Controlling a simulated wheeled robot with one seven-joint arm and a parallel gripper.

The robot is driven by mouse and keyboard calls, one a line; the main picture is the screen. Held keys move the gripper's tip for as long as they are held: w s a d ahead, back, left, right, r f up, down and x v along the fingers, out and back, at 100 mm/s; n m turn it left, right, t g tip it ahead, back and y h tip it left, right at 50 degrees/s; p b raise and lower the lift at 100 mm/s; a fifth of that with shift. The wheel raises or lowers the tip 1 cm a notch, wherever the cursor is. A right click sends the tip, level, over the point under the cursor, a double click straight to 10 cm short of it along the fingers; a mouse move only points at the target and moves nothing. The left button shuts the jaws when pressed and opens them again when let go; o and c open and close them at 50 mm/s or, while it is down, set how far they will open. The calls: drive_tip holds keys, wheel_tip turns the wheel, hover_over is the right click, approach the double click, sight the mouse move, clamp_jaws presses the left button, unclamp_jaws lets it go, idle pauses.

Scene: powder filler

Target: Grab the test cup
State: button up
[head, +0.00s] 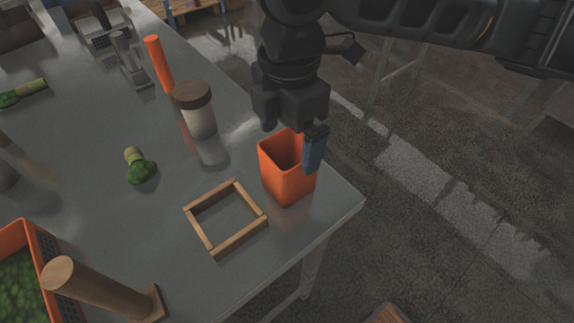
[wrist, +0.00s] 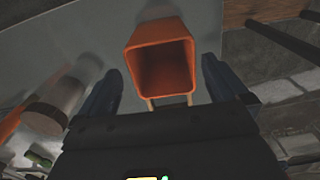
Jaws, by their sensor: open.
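The test cup is an orange, square, open-topped cup (head: 287,184) that stands upright near the right corner of the metal table. In the wrist view the cup (wrist: 160,55) shows from above, its inside dark and looking empty. My gripper (head: 297,143) is over the cup's rim in the head view. One finger shows at the cup's right side; the other is hidden. In the wrist view my gripper (wrist: 163,85) has its two fingers apart, one to each side of the cup, with gaps between them and its walls.
A wooden square frame (head: 188,215) lies beside the cup. A jar with a brown lid (head: 200,118) stands behind it. Broccoli (head: 141,170), a wooden post (head: 95,287) and an orange crate (head: 40,262) are to the left. The table edge is close on the right.

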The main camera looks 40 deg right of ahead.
sight(288, 152)
drive_tip(key=shift+s+a+f, duration=0.1)
drive_tip(key=shift+f, duration=1.7)
drive_tip(key=c, duration=0.9)
drive_tip(key=shift+r, duration=0.15)
